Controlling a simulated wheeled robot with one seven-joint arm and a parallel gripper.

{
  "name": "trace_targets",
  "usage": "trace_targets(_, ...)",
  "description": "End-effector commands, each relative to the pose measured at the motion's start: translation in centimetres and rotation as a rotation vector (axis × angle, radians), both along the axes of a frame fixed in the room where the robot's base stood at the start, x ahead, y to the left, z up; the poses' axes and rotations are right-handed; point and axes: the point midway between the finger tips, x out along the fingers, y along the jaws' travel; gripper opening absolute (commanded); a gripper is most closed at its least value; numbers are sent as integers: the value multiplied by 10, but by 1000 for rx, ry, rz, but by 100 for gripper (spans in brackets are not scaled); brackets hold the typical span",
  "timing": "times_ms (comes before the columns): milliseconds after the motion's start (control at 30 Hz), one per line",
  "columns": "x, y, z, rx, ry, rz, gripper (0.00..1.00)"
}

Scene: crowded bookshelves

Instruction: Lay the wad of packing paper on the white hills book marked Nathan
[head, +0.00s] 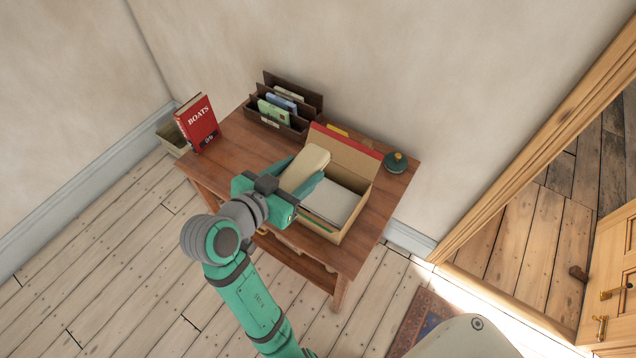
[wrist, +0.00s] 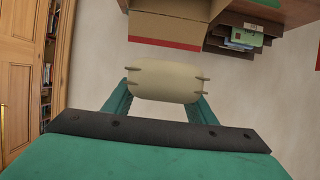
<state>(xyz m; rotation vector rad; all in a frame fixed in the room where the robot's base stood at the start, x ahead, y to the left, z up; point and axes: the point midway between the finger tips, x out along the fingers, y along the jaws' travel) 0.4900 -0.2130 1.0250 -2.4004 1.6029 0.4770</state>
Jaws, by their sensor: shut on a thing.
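The wad of packing paper (head: 305,167) is a cream, rounded block. My gripper (head: 302,180) is shut on it, with one finger on each side. In the wrist view the wad (wrist: 165,82) sits between the two teal fingers. In the head view it is by the left side of an open cardboard box (head: 318,231) on the table. A pale, flat thing (head: 335,200) lies inside the box, partly hidden by my gripper. It may be the white hills book, but I cannot read any marking on it.
The wooden table (head: 232,142) also bears a dark sorter (head: 302,100) with several thin items and a dark green round object (head: 396,162) at the right. A red book marked BOATS (head: 197,124) stands at the left over a small bin (head: 172,140). The table's left part is clear.

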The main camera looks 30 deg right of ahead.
Motion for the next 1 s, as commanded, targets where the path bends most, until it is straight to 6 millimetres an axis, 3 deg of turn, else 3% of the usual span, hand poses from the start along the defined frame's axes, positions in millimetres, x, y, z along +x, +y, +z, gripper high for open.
trace_targets(167,8,-23,-12,0,3,-2,30)
trace_targets(467,31,-82,-40,1,3,-1,30)
trace_targets(600,37,-102,-64,1,5,-2,30)
trace_targets(733,42,-115,-81,2,3,-2,30)
trace_targets(1000,47,-126,-94,0,1,-2,30)
